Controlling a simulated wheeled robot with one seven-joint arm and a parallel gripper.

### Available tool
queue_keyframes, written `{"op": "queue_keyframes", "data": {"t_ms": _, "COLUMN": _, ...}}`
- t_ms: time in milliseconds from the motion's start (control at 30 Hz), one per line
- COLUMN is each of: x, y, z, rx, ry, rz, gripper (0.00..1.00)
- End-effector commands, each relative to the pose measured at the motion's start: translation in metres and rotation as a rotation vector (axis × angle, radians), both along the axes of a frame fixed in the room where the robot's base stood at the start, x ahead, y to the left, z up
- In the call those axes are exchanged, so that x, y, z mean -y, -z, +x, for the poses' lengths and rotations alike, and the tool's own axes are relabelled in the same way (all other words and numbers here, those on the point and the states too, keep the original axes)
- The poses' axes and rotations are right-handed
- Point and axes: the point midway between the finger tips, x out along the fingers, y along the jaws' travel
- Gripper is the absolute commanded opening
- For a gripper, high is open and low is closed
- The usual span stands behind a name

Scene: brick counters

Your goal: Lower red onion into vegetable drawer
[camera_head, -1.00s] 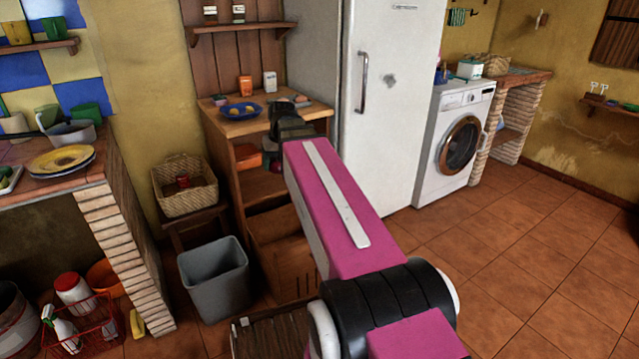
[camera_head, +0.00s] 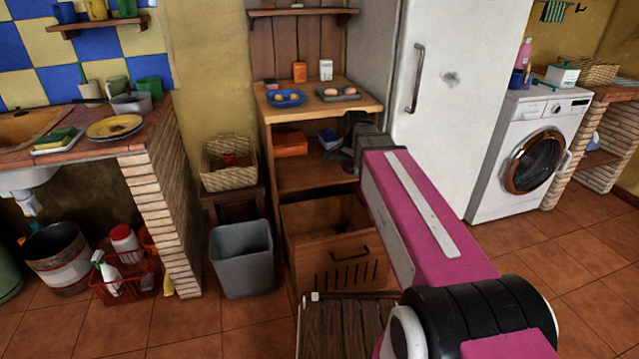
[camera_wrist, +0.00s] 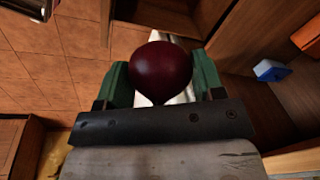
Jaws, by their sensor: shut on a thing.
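The dark red onion (camera_wrist: 160,72) is held between the green fingers of my gripper (camera_wrist: 160,84) in the wrist view. The vegetable drawer (camera_head: 335,278), a wooden drawer with a dark handle and slotted front, is pulled open at the cabinet's bottom. My gripper is above and slightly right of it. My arm hides part of the drawer's right side.
The cabinet top (camera_head: 300,108) holds a blue plate (camera_head: 287,99) and an egg tray (camera_head: 338,94). An orange box (camera_head: 290,144) and a blue box (camera_head: 328,138) are on the shelf. A grey bin (camera_head: 241,262) stands left of the drawer; the fridge (camera_head: 450,110) is to the right.

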Motion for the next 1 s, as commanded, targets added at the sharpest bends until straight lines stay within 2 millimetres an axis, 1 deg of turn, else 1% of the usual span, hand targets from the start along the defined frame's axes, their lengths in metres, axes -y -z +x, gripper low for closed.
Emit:
{"op": "queue_keyframes", "data": {"t_ms": 33, "x": -0.009, "y": 0.008, "z": 0.005, "rx": -0.002, "ry": 0.057, "rz": -0.001, "gripper": 0.38}}
{"op": "queue_keyframes", "data": {"t_ms": 300, "x": -0.051, "y": 0.045, "z": 0.022, "rx": -0.001, "ry": 0.396, "rz": -0.002, "gripper": 0.38}}
{"op": "queue_keyframes", "data": {"t_ms": 500, "x": -0.082, "y": 0.073, "z": 0.030, "rx": -0.001, "ry": 0.635, "rz": -0.001, "gripper": 0.38}}
{"op": "queue_keyframes", "data": {"t_ms": 600, "x": -0.095, "y": 0.083, "z": 0.032, "rx": -0.001, "ry": 0.728, "rz": -0.002, "gripper": 0.38}}
{"op": "queue_keyframes", "data": {"t_ms": 800, "x": -0.108, "y": 0.095, "z": 0.033, "rx": -0.001, "ry": 0.837, "rz": 0.000, "gripper": 0.38}}
{"op": "queue_keyframes", "data": {"t_ms": 1000, "x": -0.110, "y": 0.108, "z": 0.033, "rx": -0.001, "ry": 0.859, "rz": 0.000, "gripper": 0.38}}
